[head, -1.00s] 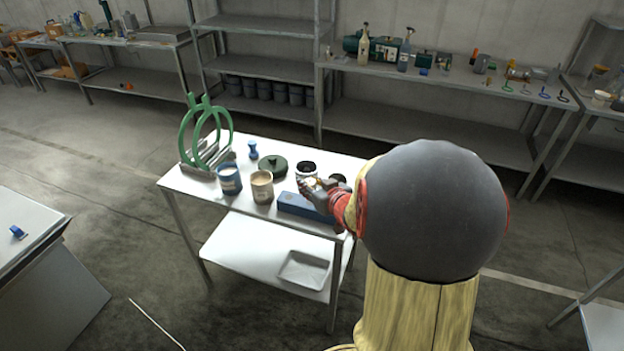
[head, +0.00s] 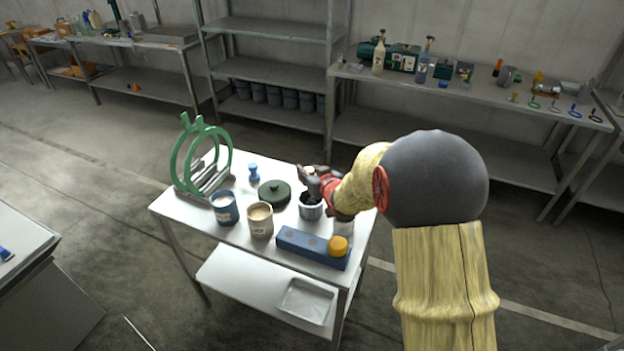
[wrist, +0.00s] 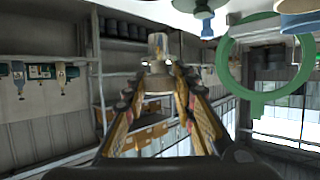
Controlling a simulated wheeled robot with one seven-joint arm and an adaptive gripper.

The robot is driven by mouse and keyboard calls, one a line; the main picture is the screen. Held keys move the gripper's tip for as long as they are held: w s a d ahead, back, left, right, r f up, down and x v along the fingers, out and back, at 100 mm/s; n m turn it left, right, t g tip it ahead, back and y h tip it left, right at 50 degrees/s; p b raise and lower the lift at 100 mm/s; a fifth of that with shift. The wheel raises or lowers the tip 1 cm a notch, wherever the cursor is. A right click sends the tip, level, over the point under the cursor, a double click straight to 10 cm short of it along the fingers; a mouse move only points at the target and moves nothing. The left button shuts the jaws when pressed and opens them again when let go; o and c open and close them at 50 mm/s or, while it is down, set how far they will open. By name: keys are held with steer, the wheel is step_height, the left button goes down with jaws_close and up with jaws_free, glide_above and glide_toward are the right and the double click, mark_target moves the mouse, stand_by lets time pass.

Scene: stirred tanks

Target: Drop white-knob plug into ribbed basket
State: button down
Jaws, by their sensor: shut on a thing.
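My gripper (head: 312,172) is over the back right of the white table, above the grey pot (head: 311,211). In the wrist view my gripper (wrist: 160,78) is shut on a pale plug with a whitish knob (wrist: 158,47), held at the fingertips. In the head view the plug is mostly hidden by the fingers. A blue block (head: 300,243) with holes in its top lies at the table's front right; a yellow-knob plug (head: 338,245) stands at its right end. I cannot tell which container is the ribbed basket; a shallow grey tray (head: 307,301) sits on the lower shelf.
A blue cup (head: 225,208), a beige cup (head: 260,220), a green lid (head: 274,192) and a small blue item (head: 253,172) stand on the table. Green rings (head: 195,155) rise at its left. A white thing (head: 344,227) is partly hidden below my arm.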

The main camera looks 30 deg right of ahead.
steer(key=shift+d, duration=0.35)
steer(key=shift+a+f, duration=0.1)
steer(key=shift+f, duration=0.1)
steer(key=shift+f+b, duration=1.8)
steer(key=shift+f, duration=0.55)
steer(key=c, duration=1.5)
jaws_free()
steer(key=shift+o, duration=0.6)
steer(key=shift+s+r, duration=0.1)
steer(key=shift+s, duration=0.05)
